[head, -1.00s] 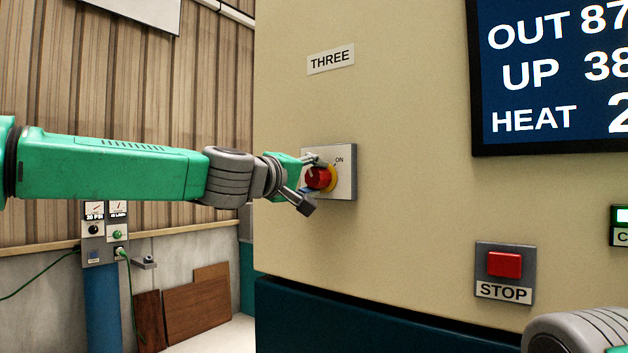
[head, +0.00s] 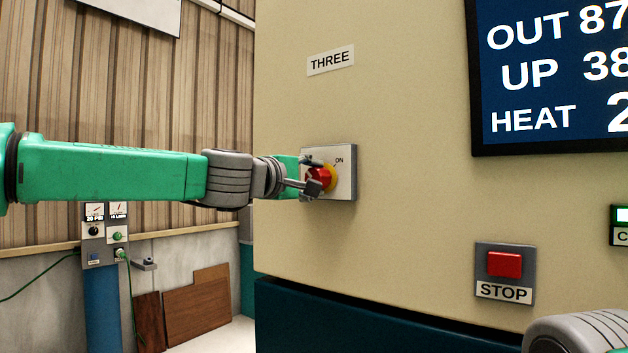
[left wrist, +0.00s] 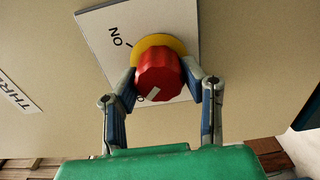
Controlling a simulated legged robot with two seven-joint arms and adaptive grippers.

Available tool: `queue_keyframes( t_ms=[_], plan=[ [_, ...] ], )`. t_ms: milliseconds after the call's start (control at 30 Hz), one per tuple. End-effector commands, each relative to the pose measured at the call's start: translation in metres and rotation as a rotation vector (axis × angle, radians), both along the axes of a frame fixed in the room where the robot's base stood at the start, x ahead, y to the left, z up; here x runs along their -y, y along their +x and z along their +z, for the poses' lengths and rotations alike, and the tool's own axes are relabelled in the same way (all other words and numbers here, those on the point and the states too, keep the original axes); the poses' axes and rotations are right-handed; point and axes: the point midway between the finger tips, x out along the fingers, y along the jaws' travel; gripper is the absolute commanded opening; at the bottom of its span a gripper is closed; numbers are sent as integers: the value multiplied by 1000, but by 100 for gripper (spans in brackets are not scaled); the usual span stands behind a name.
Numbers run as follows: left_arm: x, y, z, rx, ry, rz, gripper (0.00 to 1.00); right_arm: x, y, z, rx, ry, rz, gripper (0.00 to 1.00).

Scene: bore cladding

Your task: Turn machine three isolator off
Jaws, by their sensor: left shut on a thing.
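The isolator is a red knob (head: 321,174) on a yellow ring, set on a pale plate (head: 346,185) under the THREE label (head: 331,60). ON is printed at the plate's upper right in the head view. My left gripper (head: 315,177) is shut on the knob, partly hiding it. In the left wrist view its fingers (left wrist: 160,78) sit on opposite sides of the knob (left wrist: 160,68). A white mark on the knob's face points away from ON, towards lettering mostly hidden behind the knob. My right gripper is out of view.
A red STOP button (head: 505,264) is on the same cream panel, lower right. A dark display (head: 550,80) hangs at upper right. A gauge post (head: 103,235) with green cables stands at left. Part of my right arm shows at bottom right.

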Motion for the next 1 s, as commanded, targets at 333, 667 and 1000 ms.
queue_keyframes(
  t_ms=[333, 667, 1000],
  plan=[
    [-3, 1, 1, 1, -3, 7, 57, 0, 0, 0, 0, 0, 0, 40],
    [-5, -6, 2, 2, 0, 3, 57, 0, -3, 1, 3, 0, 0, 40],
    [-43, -55, 1, 2, -2, 3, 57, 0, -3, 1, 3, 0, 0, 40]
  ],
)
